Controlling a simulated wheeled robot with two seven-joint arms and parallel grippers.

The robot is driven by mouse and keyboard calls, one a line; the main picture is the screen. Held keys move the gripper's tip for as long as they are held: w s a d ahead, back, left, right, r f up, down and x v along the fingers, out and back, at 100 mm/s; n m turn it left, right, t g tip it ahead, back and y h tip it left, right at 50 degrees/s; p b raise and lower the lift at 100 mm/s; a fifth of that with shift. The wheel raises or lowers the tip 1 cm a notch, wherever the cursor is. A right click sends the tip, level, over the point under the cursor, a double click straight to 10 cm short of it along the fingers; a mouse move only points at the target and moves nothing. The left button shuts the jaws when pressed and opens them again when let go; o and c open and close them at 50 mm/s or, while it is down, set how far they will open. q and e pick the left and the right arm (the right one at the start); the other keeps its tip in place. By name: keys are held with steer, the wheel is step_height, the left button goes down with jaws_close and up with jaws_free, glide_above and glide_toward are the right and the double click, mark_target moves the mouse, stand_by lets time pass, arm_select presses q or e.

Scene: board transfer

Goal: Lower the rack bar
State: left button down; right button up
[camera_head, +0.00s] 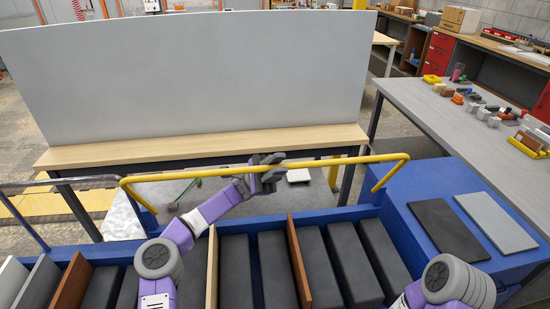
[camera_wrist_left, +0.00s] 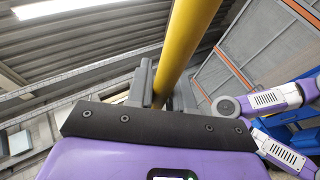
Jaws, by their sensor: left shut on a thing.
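The yellow rack bar (camera_head: 205,171) runs across the head view above the front of the blue rack (camera_head: 325,213), with bent ends at left and right. It is raised above the rack's edge. My left gripper (camera_head: 266,170) is shut on the bar near its middle. In the left wrist view the bar (camera_wrist_left: 187,42) passes between the fingers of my left gripper (camera_wrist_left: 164,88). My right arm shows at the lower right of the head view, but its gripper is out of view.
Dark boards and wooden dividers (camera_head: 299,261) stand in the blue rack. A wooden table (camera_head: 205,148) with a large grey panel (camera_head: 195,75) stands behind the bar. A grey table (camera_head: 430,110) with small items is at the right. Two flat plates (camera_head: 447,229) lie on a blue surface.

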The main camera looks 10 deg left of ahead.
arm_select(q)
steer(key=shift+s+f, duration=0.1)
stand_by(0.3)
steer(key=c, duration=1.1)
jaws_free()
